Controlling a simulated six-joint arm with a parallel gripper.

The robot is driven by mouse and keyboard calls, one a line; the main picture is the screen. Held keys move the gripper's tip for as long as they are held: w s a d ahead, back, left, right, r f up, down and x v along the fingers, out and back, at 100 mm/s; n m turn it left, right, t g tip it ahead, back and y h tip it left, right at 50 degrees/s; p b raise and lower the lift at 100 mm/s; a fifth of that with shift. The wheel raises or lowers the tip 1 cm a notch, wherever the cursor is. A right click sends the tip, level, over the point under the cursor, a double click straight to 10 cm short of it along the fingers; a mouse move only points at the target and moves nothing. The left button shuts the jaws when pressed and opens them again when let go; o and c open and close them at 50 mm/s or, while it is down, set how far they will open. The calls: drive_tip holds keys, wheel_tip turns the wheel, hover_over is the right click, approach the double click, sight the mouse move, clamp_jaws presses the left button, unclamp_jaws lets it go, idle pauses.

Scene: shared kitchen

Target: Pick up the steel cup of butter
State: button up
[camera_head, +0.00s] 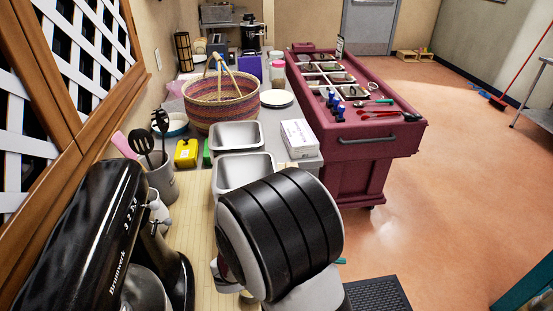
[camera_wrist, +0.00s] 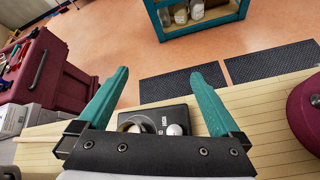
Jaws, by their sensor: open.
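In the wrist view my gripper (camera_wrist: 158,76) is open, its two teal fingers spread wide with nothing between their tips. Just beyond the gripper's dark palm, low in the middle, a black flat-topped device (camera_wrist: 155,113) sits on the pale wooden counter. A round metallic rim (camera_wrist: 131,123) shows at its left side, partly hidden by the palm; it may be the steel cup, but I cannot see butter in it. A pale round knob or ball (camera_wrist: 174,130) shows to its right. In the head view my arm hides most of the gripper and this counter area.
A maroon cart (camera_head: 345,150) stands right. A maroon rounded object (camera_wrist: 306,101) is right in the wrist view. Dark mats (camera_wrist: 270,62) lie on the floor.

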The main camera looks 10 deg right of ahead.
drive_tip(key=w+a+f+n+t, duration=0.2)
drive_tip(key=f+n, duration=0.1)
drive_tip(key=w+a+f+n+t, duration=0.2)
drive_tip(key=w+f+n, duration=0.1)
drive_tip(key=n, duration=0.1)
drive_tip(key=w+a+f+n+t, duration=0.2)
drive_tip(key=n, duration=0.2)
drive_tip(key=shift+w+a+f+t, duration=0.2)
drive_tip(key=shift+w+f+t, duration=0.1)
drive_tip(key=shift+w+f, duration=0.1)
drive_tip(key=shift+d+f+m, duration=0.1)
drive_tip(key=shift+f+m, duration=0.15)
drive_tip(key=shift+m, duration=0.15)
drive_tip(key=x, duration=0.7)
drive_tip(key=shift+w, duration=0.15)
clamp_jaws()
drive_tip(key=shift+r, duration=0.15)
